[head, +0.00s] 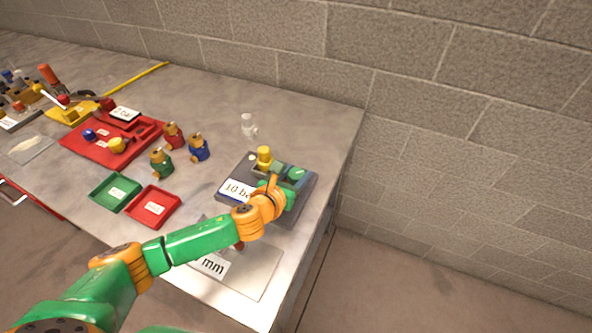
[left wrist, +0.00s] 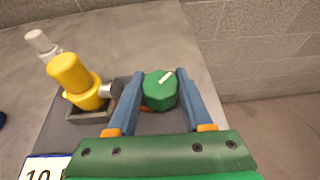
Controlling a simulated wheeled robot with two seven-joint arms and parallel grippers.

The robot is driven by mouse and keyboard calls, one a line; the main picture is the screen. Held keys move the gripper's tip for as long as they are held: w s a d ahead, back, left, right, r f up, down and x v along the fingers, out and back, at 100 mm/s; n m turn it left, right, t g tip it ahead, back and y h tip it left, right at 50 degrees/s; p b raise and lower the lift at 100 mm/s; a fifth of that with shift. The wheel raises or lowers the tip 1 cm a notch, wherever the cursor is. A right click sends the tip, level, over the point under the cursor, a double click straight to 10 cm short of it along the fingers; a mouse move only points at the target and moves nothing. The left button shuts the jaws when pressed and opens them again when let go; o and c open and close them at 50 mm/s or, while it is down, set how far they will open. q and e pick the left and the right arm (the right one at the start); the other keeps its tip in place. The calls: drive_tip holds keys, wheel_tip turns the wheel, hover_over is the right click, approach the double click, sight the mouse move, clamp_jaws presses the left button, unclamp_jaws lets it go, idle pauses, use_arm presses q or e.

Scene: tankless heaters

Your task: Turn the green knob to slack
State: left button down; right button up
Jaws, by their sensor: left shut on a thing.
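The green knob (head: 296,174) sits at the right side of a dark grey plate (head: 306,185) near the table's right edge. In the left wrist view the knob (left wrist: 160,92) is eight-sided, with a white mark on top slanting toward the upper right. A small orange-red mark (left wrist: 146,110) shows beside its lower left edge. My left gripper (head: 285,176) is shut on the knob, with one blue-grey finger on each side of it in the left wrist view (left wrist: 160,80). The writing that belongs to the knob cannot be read. My right gripper is not in view.
A yellow fitting (head: 264,155) stands on the same plate, just left of the knob. A clear fitting (head: 248,125) stands behind. Green (head: 115,193) and red (head: 153,207) trays and several coloured fittings lie to the left. A block wall rises behind the table.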

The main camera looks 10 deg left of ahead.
use_arm(q)
drive_tip(key=shift+d+r+n+y+p, duration=0.1)
drive_tip(key=shift+n+y+p, duration=0.15)
drive_tip(key=shift+n+y, duration=0.25)
drive_tip(key=shift+d+r+n+y+p, duration=0.1)
drive_tip(key=shift+n+y+p, duration=0.15)
drive_tip(key=shift+n+y, duration=0.25)
drive_tip(key=n+y, duration=0.2)
drive_tip(key=y, duration=0.1)
drive_tip(key=shift+a+f+n+p, duration=0.1)
drive_tip(key=shift+n+p, duration=0.2)
drive_tip(key=shift+p, duration=0.05)
drive_tip(key=n+y, duration=0.2)
drive_tip(key=shift+f+y, duration=0.1)
drive_tip(key=shift+y, duration=0.2)
drive_tip(key=shift+n+g+y, duration=0.4)
drive_tip(key=shift+n+y, duration=0.2)
drive_tip(key=shift+y, duration=0.1)
drive_tip(key=shift+n+y+b, duration=0.3)
drive_tip(key=shift+c, duration=1.5)
unclamp_jaws()
drive_tip(key=shift+a, duration=0.1)
drive_tip(key=v, duration=0.7)
drive_tip(key=shift+p, duration=0.35)
